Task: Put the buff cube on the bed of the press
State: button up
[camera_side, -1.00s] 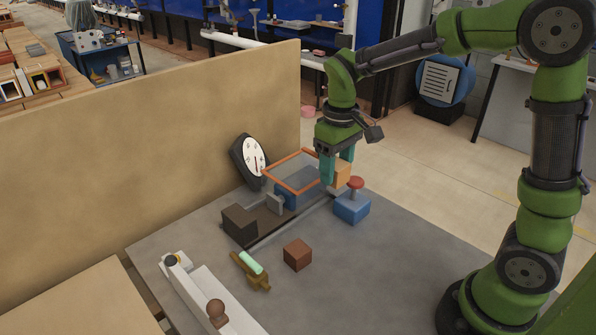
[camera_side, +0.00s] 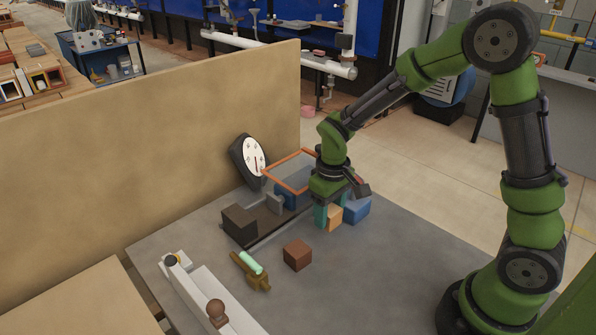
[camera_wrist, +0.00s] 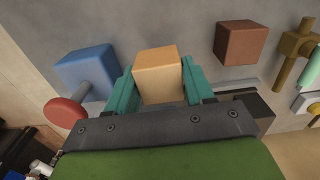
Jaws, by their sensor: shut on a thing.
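The buff cube (camera_side: 334,218) is held between the teal fingers of my gripper (camera_side: 331,212), low over the grey table. In the wrist view my gripper (camera_wrist: 160,88) is shut on the cube (camera_wrist: 157,70), with one finger on each side. I cannot tell whether the cube touches the table. The press-like device is left of my gripper in the side view. It has a dark block (camera_side: 240,224), a dark bed strip (camera_side: 268,219), a small grey plate (camera_side: 274,203) and an orange-framed clear guard (camera_side: 287,187). My gripper partly hides its right end.
A blue box (camera_side: 357,210) with a red button (camera_wrist: 65,112) stands close beside the cube. A reddish-brown cube (camera_side: 297,255) and a brass piece with a pale green bar (camera_side: 250,264) lie nearer the front. A white rail (camera_side: 200,290) and a tan wall (camera_side: 150,150) bound the left.

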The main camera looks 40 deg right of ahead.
aim_at(328, 225)
jog(key=shift+f, duration=2.05)
jog(key=shift+f, duration=0.15)
jog(key=o, duration=1.1)
jog(key=shift+o, duration=0.2)
notch_tip(328, 225, up, 17)
jog(key=s+a+r+m+t+y, duration=0.1)
jog(key=s+r+m+t, duration=0.3)
jog(key=s, duration=0.9)
notch_tip(328, 225, up, 2)
jog(key=t+y, duration=0.1)
jog(key=t, duration=0.2)
jog(key=shift+r, duration=0.2)
